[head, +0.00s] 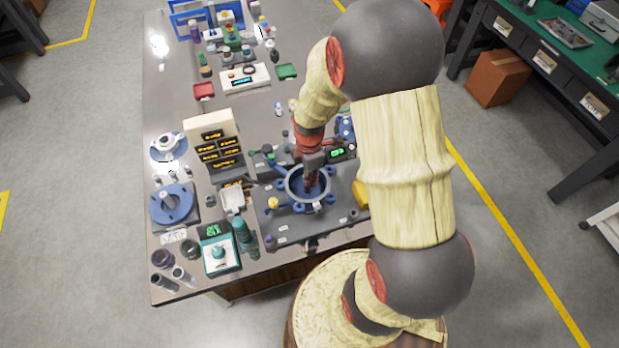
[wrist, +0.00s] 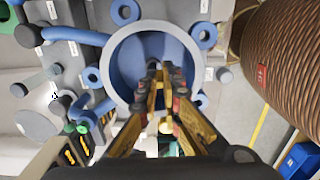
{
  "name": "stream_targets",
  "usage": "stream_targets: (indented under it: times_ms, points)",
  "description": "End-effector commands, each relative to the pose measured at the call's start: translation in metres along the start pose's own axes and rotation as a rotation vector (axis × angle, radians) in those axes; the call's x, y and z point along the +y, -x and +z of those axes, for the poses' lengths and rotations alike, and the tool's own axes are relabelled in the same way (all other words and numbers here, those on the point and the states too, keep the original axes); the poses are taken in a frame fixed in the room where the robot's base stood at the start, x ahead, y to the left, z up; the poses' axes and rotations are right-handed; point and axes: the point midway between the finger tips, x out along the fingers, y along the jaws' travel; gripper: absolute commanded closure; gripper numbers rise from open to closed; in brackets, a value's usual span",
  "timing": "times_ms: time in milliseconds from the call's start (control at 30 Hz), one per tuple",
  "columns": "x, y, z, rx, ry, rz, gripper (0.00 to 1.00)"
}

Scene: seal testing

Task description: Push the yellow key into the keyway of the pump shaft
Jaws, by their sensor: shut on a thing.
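My gripper (head: 312,183) reaches down into the blue ring-shaped pump housing (head: 291,187). In the wrist view, my gripper's fingertips (wrist: 158,68) are close together inside the same housing (wrist: 117,62), near its far inner wall. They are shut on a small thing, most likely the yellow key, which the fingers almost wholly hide. The pump shaft and its keyway cannot be made out behind the fingers. I cannot tell whether the key touches the shaft.
Blue lugs (wrist: 125,12) surround the housing on a dark plate (head: 268,228). To the left stand a stack of digital displays (head: 219,152), a blue round fixture (head: 173,203) and a teal-framed scale (head: 219,254). A yellow part (head: 361,193) lies right of the housing.

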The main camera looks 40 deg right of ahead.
Motion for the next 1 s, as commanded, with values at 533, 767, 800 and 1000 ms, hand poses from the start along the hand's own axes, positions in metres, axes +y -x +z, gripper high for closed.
stream_targets:
  times_ms: [533,767,800,1000]
  points:
    - [0.000,-0.001,0.000,0.000,0.000,0.000,0.72]
    - [0.000,0.000,0.000,0.000,0.000,0.000,0.72]
    - [0.000,0.001,0.000,0.000,0.000,0.000,0.72]
    - [0.000,0.012,0.000,0.000,0.000,0.000,0.72]
